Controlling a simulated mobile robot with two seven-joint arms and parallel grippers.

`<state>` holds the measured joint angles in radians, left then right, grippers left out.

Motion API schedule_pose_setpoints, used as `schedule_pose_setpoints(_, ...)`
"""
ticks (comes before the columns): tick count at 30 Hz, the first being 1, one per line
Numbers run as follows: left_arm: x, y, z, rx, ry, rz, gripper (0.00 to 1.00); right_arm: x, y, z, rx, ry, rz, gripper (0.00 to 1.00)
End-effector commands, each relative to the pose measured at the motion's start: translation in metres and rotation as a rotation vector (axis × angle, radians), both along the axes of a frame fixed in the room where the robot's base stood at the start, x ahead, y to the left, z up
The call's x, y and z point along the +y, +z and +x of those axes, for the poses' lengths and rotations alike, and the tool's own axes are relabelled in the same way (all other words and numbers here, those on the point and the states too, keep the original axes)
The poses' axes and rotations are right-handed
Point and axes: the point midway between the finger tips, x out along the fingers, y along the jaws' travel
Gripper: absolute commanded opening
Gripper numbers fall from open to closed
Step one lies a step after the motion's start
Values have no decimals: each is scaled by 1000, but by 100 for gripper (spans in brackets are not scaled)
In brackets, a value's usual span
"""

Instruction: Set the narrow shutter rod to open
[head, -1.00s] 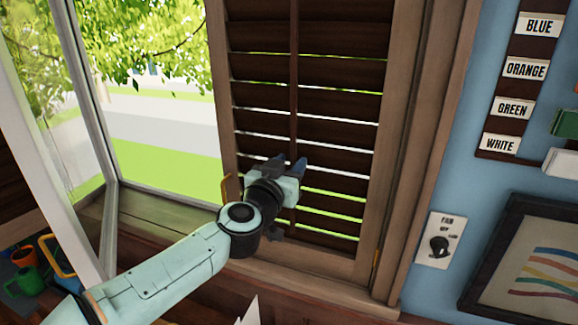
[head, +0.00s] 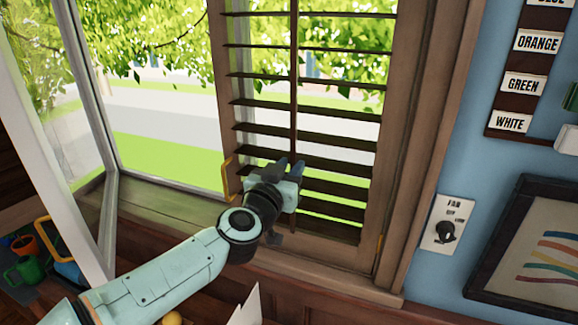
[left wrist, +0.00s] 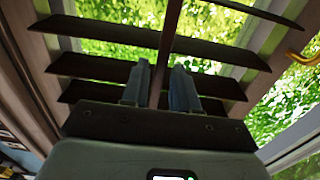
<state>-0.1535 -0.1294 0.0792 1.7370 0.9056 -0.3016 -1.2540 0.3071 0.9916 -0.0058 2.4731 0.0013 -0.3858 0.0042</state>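The narrow shutter rod (head: 293,85) is a thin dark upright bar down the middle of the slatted wooden shutter. The shutter's slats (head: 255,103) lie near edge-on, with wide gaps showing trees, road and grass. My left gripper (head: 290,167) is at the lower part of the rod. In the left wrist view, the rod (left wrist: 170,35) runs down between the two fingers of the left gripper (left wrist: 161,72), which are closed on it. The fingers and gripper body hide the gripped stretch. My right gripper is in neither view.
A glass window pane (head: 75,110) stands swung open at the left. A yellow handle (head: 227,178) sits on the shutter frame's left side. A fan switch (head: 448,226) and a framed picture (head: 540,250) are on the blue wall at the right.

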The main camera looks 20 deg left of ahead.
Motion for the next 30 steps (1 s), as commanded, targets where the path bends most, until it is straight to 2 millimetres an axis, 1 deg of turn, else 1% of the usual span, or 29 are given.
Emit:
schedule_pose_setpoints(9, 0, 3, -1, -7, 1, 0, 39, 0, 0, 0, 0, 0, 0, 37)
schedule_pose_setpoints(11, 0, 4, -4, -8, 1, 0, 39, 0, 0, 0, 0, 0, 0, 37)
schedule_pose_setpoints(14, 0, 5, -14, -9, 1, 1, 39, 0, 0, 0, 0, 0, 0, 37)
schedule_pose_setpoints(17, -1, 5, -32, -10, 2, 1, 39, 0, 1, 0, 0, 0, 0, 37)
schedule_pose_setpoints(24, -4, 5, -88, -9, 4, 3, 39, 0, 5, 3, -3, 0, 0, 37)
schedule_pose_setpoints(27, -5, 5, -107, -8, 3, 1, 39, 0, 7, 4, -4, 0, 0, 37)
schedule_pose_setpoints(30, -5, 4, -120, -7, 4, 1, 39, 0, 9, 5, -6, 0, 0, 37)
